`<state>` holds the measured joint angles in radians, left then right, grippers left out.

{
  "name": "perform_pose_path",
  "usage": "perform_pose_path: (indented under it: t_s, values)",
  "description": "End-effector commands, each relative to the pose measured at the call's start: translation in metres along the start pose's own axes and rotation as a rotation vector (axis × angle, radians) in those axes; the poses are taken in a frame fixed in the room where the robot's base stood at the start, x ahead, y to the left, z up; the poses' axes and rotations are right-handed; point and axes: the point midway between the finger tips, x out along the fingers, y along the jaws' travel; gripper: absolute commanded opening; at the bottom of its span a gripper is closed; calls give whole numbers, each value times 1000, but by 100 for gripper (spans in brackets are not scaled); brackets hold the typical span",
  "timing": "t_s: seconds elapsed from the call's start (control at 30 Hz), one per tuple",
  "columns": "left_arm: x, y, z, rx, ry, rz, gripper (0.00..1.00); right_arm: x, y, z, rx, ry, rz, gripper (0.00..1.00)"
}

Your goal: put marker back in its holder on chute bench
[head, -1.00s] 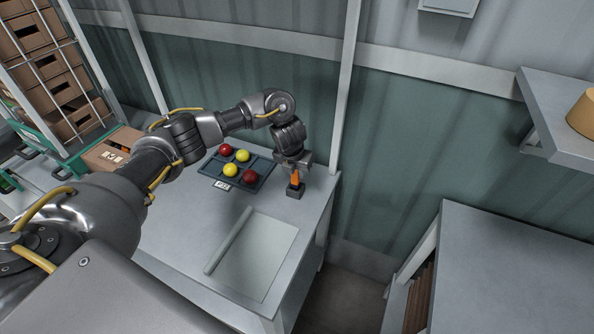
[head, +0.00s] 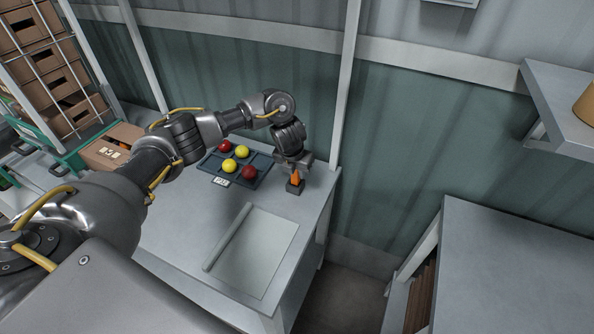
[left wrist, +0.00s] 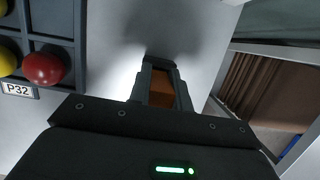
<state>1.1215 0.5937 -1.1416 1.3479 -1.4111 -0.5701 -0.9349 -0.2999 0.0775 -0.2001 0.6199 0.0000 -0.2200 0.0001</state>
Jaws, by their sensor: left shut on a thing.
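The orange marker (head: 296,177) is upright between the fingers of my left gripper (head: 295,168), which is shut on it. The small dark holder (head: 295,188) stands on the chute bench (head: 190,240) near its right edge, directly under the gripper. The marker's lower end meets the holder's top in the head view; how deep it sits inside cannot be told. In the left wrist view the marker (left wrist: 161,90) shows as an orange-brown patch between the dark fingers, and the holder is mostly hidden. My right gripper is not in view.
A dark divided tray (head: 262,165) with red and yellow tomatoes lies just left of the holder. A pale board (head: 262,255) lies at the bench's front. A white post (head: 346,80) rises behind the holder. Another grey bench (head: 520,270) stands right, across a gap.

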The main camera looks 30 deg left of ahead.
Motion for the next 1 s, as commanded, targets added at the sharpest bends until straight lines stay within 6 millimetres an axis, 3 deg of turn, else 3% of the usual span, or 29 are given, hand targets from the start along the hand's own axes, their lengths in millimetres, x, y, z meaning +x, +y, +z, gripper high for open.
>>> perform_pose_path:
  t_s: [0.33,0.37,0.57,0.73,0.87,1.0]
  values:
    - [7,0,-2,0,0,0,0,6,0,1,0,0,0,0]
    - [7,0,-2,0,0,0,21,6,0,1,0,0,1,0]
    - [6,0,-2,0,0,0,45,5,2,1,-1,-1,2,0]
    - [6,0,-2,0,0,0,45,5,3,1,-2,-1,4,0]
    - [6,0,-2,0,0,0,30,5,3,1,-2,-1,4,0]
    - [6,0,-2,0,0,0,30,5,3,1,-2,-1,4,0]
